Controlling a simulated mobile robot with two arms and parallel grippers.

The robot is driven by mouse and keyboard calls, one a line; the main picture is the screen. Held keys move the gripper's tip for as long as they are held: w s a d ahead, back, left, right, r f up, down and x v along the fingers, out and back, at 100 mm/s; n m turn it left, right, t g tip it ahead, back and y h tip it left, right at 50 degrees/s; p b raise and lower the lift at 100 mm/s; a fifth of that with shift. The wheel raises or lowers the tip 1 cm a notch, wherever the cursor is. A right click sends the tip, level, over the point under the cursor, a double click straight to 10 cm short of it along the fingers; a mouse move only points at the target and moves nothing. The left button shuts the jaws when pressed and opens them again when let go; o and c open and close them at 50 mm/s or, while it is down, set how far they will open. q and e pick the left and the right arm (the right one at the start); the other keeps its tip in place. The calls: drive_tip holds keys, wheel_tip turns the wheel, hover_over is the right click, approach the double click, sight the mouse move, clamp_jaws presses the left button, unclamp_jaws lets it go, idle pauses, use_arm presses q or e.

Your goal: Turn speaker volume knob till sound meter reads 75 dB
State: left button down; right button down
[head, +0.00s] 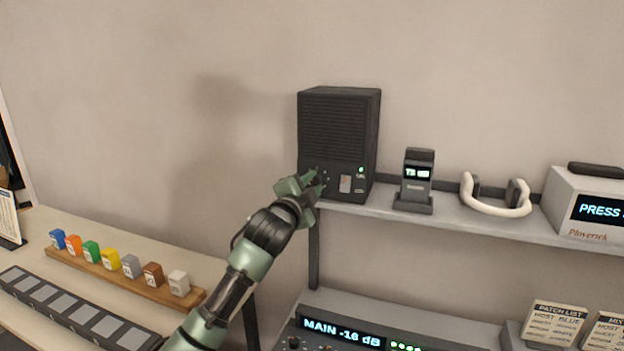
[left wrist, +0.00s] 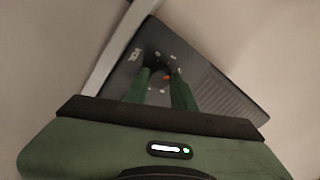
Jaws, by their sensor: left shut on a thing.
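The black speaker (head: 338,130) stands upright on the grey shelf; a green light shows on its front. My left gripper (head: 318,181) is at the lower left of its front. In the left wrist view the speaker (left wrist: 215,95) appears tilted, and the two green fingers of my left gripper (left wrist: 160,88) are closed around the small dark volume knob (left wrist: 157,70), mostly hidden between them. The sound meter (head: 417,180) stands upright to the right of the speaker; its small lit display seems to read 75 or 78 dB, too small to be sure. My right gripper is not in view.
White headphones (head: 497,208) and a white box with a lit display (head: 590,200) stand farther right on the shelf (head: 450,222). Below is a mixer with a display reading MAIN -16 dB (head: 342,333). Several coloured blocks sit on a wooden strip (head: 150,291) at left.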

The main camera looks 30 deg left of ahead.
use_arm(q)
drive_tip(key=m+p, duration=0.1)
drive_tip(key=m, duration=0.2)
drive_tip(key=shift+p, duration=0.3)
drive_tip(key=shift+f+m+p, duration=0.1)
drive_tip(key=shift+m+p, duration=0.35)
drive_tip(key=shift+m, duration=0.55)
drive_tip(key=c, duration=1.2)
unclamp_jaws()
drive_tip(key=shift+d, duration=0.1)
drive_tip(key=shift+o, duration=0.2)
